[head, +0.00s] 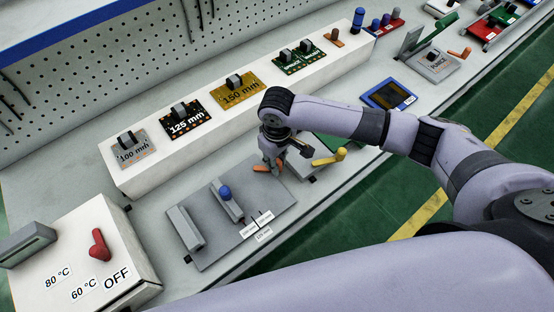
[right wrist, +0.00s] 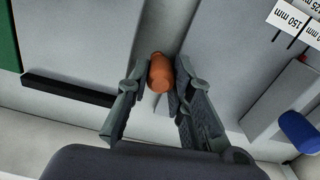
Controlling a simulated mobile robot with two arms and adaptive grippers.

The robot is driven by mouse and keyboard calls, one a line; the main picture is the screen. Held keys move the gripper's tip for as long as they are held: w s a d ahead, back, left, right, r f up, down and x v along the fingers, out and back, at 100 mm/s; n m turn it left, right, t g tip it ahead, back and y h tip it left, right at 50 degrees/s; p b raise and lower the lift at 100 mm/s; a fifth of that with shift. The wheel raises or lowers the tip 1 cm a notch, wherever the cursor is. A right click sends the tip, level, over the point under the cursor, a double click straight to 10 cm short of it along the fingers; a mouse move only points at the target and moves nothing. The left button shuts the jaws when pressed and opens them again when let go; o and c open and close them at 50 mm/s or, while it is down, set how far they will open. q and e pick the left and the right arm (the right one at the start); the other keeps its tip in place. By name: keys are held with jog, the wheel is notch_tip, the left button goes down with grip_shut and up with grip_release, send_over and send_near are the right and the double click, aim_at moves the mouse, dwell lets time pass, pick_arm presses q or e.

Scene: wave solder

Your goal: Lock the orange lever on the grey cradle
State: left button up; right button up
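The grey cradle (head: 205,250) is a flat plate with two raised rails, a blue knob (head: 225,193) and white size labels. Its orange lever (head: 260,169) is at the far right end, partly hidden by my right gripper (head: 270,163). In the right wrist view the lever's rounded orange end (right wrist: 161,76) lies between the fingertips of my right gripper (right wrist: 161,72), which appear to touch it on both sides. I cannot tell the lever's full angle. My left gripper is not in view.
Right of the cradle are a green board (head: 335,146) and a yellow lever (head: 330,158). A white raised shelf (head: 210,140) with labelled blocks runs behind. At the left is a white box (head: 75,250) with a red lever (head: 99,243).

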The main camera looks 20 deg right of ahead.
grip_shut()
dwell(0.4)
jog(key=shift+r, duration=0.1)
